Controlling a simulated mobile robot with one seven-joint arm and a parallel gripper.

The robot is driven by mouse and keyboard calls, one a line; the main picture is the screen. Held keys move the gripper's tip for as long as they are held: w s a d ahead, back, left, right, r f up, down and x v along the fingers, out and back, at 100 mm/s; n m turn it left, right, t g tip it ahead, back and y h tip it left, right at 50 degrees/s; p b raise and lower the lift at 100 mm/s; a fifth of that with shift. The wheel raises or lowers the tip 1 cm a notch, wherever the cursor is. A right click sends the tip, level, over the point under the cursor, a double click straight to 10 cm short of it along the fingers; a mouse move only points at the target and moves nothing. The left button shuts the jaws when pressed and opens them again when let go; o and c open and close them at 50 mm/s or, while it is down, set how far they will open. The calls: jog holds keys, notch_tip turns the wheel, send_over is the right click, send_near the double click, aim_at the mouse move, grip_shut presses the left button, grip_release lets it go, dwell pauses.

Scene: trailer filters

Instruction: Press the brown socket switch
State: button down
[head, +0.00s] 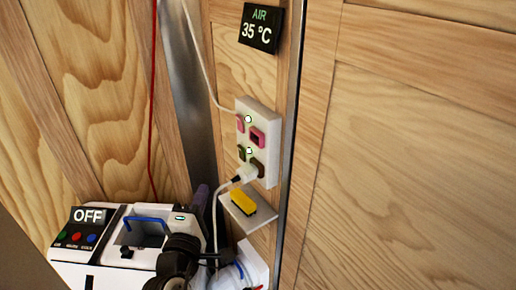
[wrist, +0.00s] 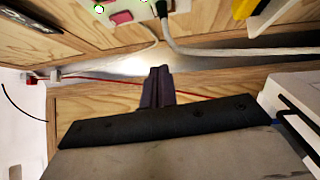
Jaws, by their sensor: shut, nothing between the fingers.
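A white socket panel (head: 270,118) is fixed to the wooden wall in the head view. Its upper row has a pink switch and a pink socket (head: 258,137); below is a small brown switch (head: 242,153) beside a brown socket (head: 258,166) with a white plug in it. Part of the panel shows at the top edge of the wrist view (wrist: 180,6); I cannot make out the brown switch there. My gripper (head: 201,190), dark and shut with nothing in it, is below and left of the panel, apart from it. Its closed fingers show in the wrist view (wrist: 158,72).
A white machine (head: 125,225) with an OFF display (head: 88,215) stands at the lower left. A small shelf with a yellow block (head: 243,202) is under the panel. The plug's white cable (head: 215,205) hangs near my gripper. A metal strip (head: 293,90) runs right of the panel.

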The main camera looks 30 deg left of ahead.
jog(key=shift+w+d+f+h, duration=0.3)
jog(key=shift+w+d, duration=0.05)
jog(key=shift+d, duration=0.1)
jog(key=p, duration=0.4)
send_near(241, 154)
jog(key=w+a+r, duration=0.2)
jog(key=w+a, duration=0.2)
jog(key=w, duration=0.1)
jog(key=shift+w+d+f, duration=0.15)
jog(key=shift+w+f, duration=0.15)
jog(key=shift+w, duration=0.15)
jog(key=shift+r+p, duration=0.1)
jog(key=shift+p, duration=0.25)
